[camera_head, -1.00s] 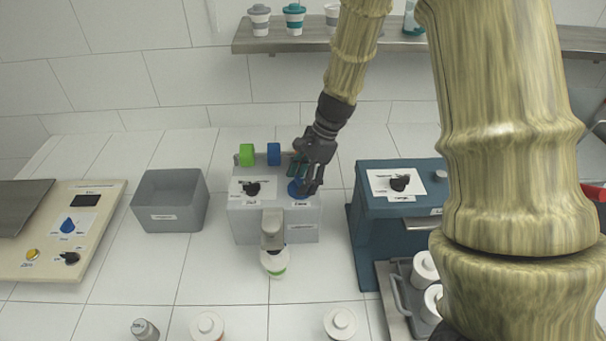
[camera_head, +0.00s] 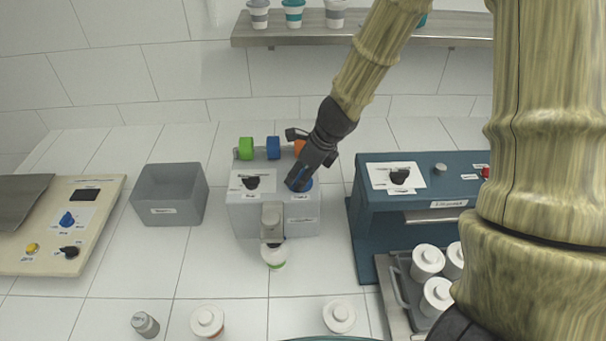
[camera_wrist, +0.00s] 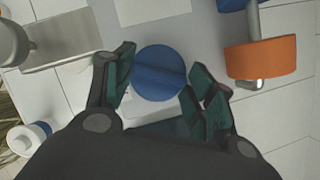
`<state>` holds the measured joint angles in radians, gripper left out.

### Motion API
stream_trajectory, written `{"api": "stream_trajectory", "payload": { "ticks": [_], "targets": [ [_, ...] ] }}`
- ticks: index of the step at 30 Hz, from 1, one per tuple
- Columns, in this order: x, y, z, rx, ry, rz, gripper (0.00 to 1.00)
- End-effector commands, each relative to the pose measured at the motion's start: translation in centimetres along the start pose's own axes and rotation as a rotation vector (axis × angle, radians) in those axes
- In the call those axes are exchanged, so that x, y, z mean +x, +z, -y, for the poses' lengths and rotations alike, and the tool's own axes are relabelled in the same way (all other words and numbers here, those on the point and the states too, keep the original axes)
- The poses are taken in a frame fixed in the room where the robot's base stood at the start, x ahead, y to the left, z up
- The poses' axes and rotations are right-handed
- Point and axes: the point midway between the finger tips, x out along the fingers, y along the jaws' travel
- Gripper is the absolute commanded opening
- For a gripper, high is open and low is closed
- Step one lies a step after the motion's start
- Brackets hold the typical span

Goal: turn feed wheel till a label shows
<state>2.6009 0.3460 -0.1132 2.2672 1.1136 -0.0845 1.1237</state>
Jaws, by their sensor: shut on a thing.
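The feed wheel, a round blue knob with a raised ridge across it (camera_head: 308,185), is on the top right of the grey filler (camera_head: 243,213). It also fills the middle of the wrist view (camera_wrist: 160,62). My gripper (camera_head: 299,179) reaches down to it from the upper right. In the wrist view its dark green fingers (camera_wrist: 160,80) sit on either side of the wheel, shut on it. The hand covers part of the wheel in the head view. No label that I can read shows at the wheel.
Green (camera_head: 245,148), blue (camera_head: 273,147) and orange (camera_head: 299,147) pieces stand along the filler's back. A white cup (camera_head: 274,258) is under its spout. A grey bin (camera_head: 168,195) is left, a dark blue machine (camera_head: 440,185) right. A cup shelf (camera_head: 290,38) runs behind.

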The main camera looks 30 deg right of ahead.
Motion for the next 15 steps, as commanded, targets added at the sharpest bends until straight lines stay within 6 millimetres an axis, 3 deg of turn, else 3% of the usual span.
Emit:
{"api": "stream_trajectory", "payload": {
  "ticks": [15],
  "targets": [
    [-0.18, 0.44, 0.17, 0.133, -0.061, 0.007, 0.31]
  ]
}}
